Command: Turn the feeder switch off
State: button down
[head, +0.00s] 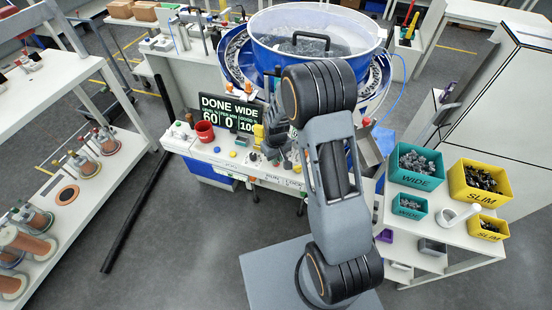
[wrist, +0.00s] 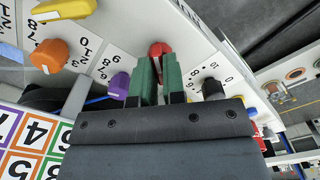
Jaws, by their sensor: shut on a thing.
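In the wrist view, my gripper (wrist: 158,68) has its two green fingers close together on a red knob (wrist: 160,48), whose top shows just past the fingertips. The knob stands on a white panel (wrist: 120,40) with printed number scales. No readable label in the wrist view tells which control is the feeder switch. In the head view, my arm covers much of the front of the bowl feeder (head: 318,32) and part of its control panel (head: 215,155); the fingertips and held knob cannot be made out there.
Beside the red knob are a purple knob (wrist: 118,85), an orange knob (wrist: 48,55), a yellow knob (wrist: 65,10) and a black knob (wrist: 212,88). A red mug (head: 205,131) and a display (head: 229,112) reading DONE WIDE stand on the panel ledge. Bins (head: 416,180) are at right.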

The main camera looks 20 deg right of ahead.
jog(key=n+b, duration=0.2)
jog(key=n, duration=0.1)
jog(key=shift+f+n, duration=0.15)
jog(key=shift+n, duration=0.15)
jog(key=n+b, duration=0.2)
jog(key=n, duration=0.2)
jog(key=shift+n, duration=0.3)
jog(key=n+b, duration=0.1)
jog(key=n, duration=0.3)
jog(key=shift+b, duration=0.4)
jog(key=shift+n+b, duration=0.5)
jog(key=shift+n, duration=1.9)
jog(key=c, duration=1.2)
grip_release()
notch_tip(320, 180, up, 14)
jog(key=shift+b, duration=0.4)
